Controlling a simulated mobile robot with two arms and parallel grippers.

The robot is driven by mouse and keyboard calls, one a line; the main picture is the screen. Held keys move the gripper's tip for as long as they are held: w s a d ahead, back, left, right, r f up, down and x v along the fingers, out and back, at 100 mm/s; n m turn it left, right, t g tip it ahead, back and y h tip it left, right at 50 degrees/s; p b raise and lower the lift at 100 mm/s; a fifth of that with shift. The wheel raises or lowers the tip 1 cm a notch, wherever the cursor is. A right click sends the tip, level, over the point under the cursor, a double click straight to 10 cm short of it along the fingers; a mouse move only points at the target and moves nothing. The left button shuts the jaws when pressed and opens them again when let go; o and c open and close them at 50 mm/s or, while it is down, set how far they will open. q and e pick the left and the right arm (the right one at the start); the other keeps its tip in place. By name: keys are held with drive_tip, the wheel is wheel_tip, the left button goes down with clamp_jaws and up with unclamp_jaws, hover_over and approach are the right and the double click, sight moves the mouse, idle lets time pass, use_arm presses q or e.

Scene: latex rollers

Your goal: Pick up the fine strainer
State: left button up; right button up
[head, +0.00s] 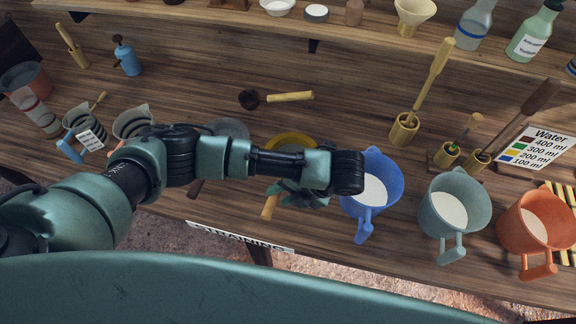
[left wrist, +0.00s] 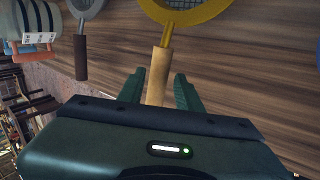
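Two strainers lie on the wooden table, and I cannot tell for sure which is the fine one. One has a yellow rim (head: 290,137) and a light wooden handle (head: 269,207). The other is a grey strainer (head: 230,127) with a dark brown handle. In the left wrist view the yellow strainer (left wrist: 208,17) and the grey strainer (left wrist: 83,8) show only in part. My left gripper (left wrist: 160,84) is open, its fingers on either side of the light wooden handle, with gaps visible. In the head view this gripper (head: 298,196) is partly hidden by its wrist. My right gripper is out of view.
A blue jug (head: 385,168), a grey-green jug (head: 437,213) and an orange jug (head: 520,222), each with white liquid, stand right of my left gripper. More cups stand at the left. A shelf with bottles runs along the back.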

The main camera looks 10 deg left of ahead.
sight(275, 198)
use_arm(q)
drive_tip(key=p+x, duration=0.1)
drive_tip(key=x, duration=0.2)
drive_tip(key=shift+s+a+f, duration=0.15)
drive_tip(key=shift+a, duration=0.1)
drive_tip(key=shift+a+f, duration=0.1)
drive_tip(key=shift+f, duration=0.1)
clamp_jaws()
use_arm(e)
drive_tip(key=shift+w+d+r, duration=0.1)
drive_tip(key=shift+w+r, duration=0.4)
